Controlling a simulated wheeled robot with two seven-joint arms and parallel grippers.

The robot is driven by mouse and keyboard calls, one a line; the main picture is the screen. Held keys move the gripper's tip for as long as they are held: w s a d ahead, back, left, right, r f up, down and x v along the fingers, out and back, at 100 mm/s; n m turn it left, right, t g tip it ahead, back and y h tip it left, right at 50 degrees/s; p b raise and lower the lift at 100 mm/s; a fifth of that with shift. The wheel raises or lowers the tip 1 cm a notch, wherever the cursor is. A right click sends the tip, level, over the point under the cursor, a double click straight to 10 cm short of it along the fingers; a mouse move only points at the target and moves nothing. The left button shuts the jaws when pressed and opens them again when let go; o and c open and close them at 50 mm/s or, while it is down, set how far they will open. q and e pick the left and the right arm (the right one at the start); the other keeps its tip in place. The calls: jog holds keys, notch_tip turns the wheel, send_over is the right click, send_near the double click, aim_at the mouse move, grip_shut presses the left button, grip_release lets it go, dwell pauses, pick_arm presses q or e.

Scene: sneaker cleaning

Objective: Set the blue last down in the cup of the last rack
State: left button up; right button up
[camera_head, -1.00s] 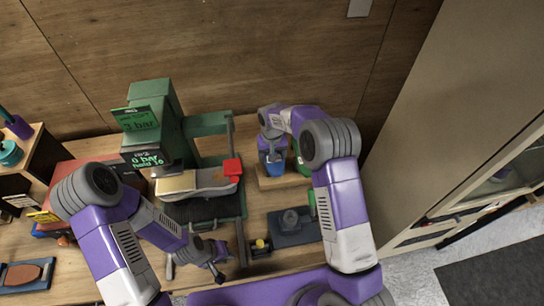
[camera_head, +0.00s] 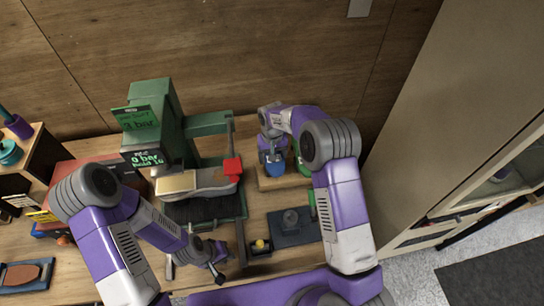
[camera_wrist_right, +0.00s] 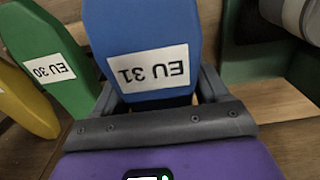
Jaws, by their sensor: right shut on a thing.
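The blue last (camera_head: 274,168) is at the wooden last rack (camera_head: 268,184) on the right half of the bench. In the right wrist view the blue last (camera_wrist_right: 145,32) carries a white "EU 31" label and sits between my right gripper's fingers (camera_wrist_right: 155,90). My right gripper (camera_head: 272,152) is shut on it. The rack cup under the last is hidden, so I cannot tell whether the last rests in it. My left gripper (camera_head: 220,263) is empty, with its fingers apart, over the front of the bench.
A green last (camera_wrist_right: 50,60), labelled "EU 30", and a yellow last (camera_wrist_right: 25,102) stand beside the blue one. A dark tray (camera_head: 295,227) lies in front of the rack.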

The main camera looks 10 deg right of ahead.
pick_arm(q)
jog(key=shift+s+a+f+b, duration=0.15)
jog(key=shift+f+b, duration=0.2)
jog(key=shift+f, duration=0.3)
jog(key=shift+s+f+b, duration=0.15)
jog(key=shift+f+b, duration=0.2)
jog(key=shift+f, duration=0.3)
pick_arm(e)
jog(key=shift+s+f, duration=0.2)
jog(key=shift+f, duration=0.85)
jog(key=o, duration=1)
jog(key=shift+a, duration=0.1)
pick_arm(q)
jog(key=shift+r, duration=0.1)
jog(key=r+p, duration=0.4)
jog(key=p, duration=0.1)
jog(key=shift+s+d+r, duration=0.1)
jog(key=shift+d+r, duration=0.05)
jog(key=shift+d, duration=0.15)
pick_arm(e)
notch_tip(320, 180, up, 9)
jog(key=shift+s+f, duration=0.1)
pick_arm(q)
jog(key=shift+s, duration=0.1)
pick_arm(e)
jog(key=shift+s, duration=0.1)
pick_arm(q)
jog(key=shift+p, duration=0.3)
jog(key=shift+r, duration=0.1)
